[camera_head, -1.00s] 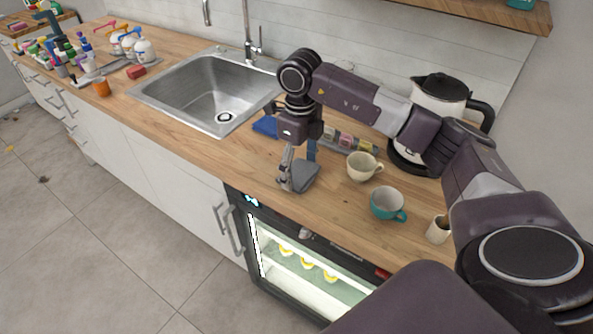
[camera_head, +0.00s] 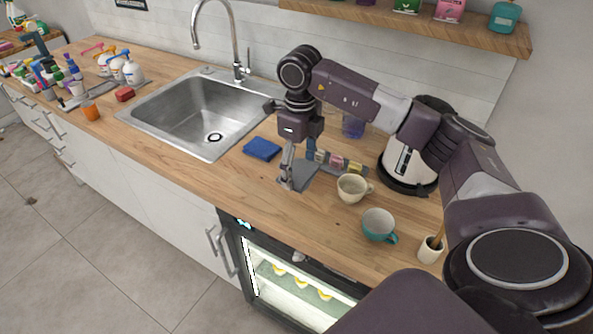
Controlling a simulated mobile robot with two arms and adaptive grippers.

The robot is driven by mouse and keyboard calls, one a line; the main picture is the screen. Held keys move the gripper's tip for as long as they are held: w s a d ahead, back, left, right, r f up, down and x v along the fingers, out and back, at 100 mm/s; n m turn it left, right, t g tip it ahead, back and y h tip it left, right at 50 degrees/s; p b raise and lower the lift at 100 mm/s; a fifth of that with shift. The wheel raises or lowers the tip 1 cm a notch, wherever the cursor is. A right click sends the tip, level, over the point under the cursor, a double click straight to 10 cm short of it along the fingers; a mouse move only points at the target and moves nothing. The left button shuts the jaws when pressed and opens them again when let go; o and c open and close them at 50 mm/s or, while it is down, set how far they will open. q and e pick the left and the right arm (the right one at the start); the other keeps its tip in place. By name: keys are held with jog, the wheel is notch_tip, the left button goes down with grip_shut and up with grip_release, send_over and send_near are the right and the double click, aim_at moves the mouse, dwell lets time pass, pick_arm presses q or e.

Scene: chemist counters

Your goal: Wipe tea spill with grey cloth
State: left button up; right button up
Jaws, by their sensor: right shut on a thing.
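The grey cloth (camera_head: 306,174) lies on the wooden counter in the head view, left of a cream cup. My right gripper (camera_head: 288,179) points down at the cloth's left side, its fingers shut on it. The fingers and wrist hide part of the cloth. I cannot make out a tea spill; the cloth or my arm may cover it. My left gripper is not in view.
A blue cloth (camera_head: 262,149) lies between the sink (camera_head: 196,115) and my gripper. The cream cup (camera_head: 351,188), teal cup (camera_head: 378,225) and small white pot (camera_head: 430,250) stand to the right. A kettle (camera_head: 398,165) is behind my arm. The counter's front edge is close.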

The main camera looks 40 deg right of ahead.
jog(key=shift+w+d+r+p, duration=0.15)
jog(key=shift+r+p, duration=0.3)
jog(key=shift+r, duration=0.8)
jog(key=shift+r+p, duration=0.3)
jog(key=shift+f, duration=0.1)
